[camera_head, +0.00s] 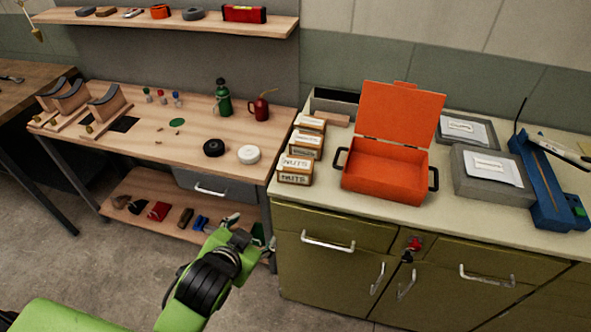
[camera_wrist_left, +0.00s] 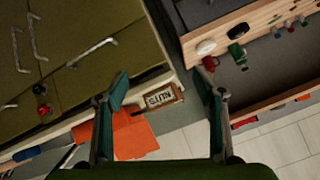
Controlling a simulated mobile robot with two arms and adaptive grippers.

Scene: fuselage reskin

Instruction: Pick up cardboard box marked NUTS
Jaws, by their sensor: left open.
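The cardboard box marked NUTS (camera_head: 296,171) is the front one in a row of small brown boxes with white labels, at the left end of the cabinet top. Its label also shows in the left wrist view, on the box (camera_wrist_left: 161,97) between and beyond my fingers. My left gripper (camera_head: 251,231) is open and empty, in front of the gap between workbench and cabinet, lower and left of the box. In the left wrist view the spread fingers (camera_wrist_left: 162,85) do not touch the box. My right gripper is not in view.
Two similar boxes (camera_head: 306,144) stand behind the NUTS box. An open orange case (camera_head: 385,175) stands just right of it. The cabinet top's edge and door handles (camera_head: 328,242) face my arm. The workbench (camera_head: 140,140) with loose items is left. Grey boxes (camera_head: 490,190) stand farther right.

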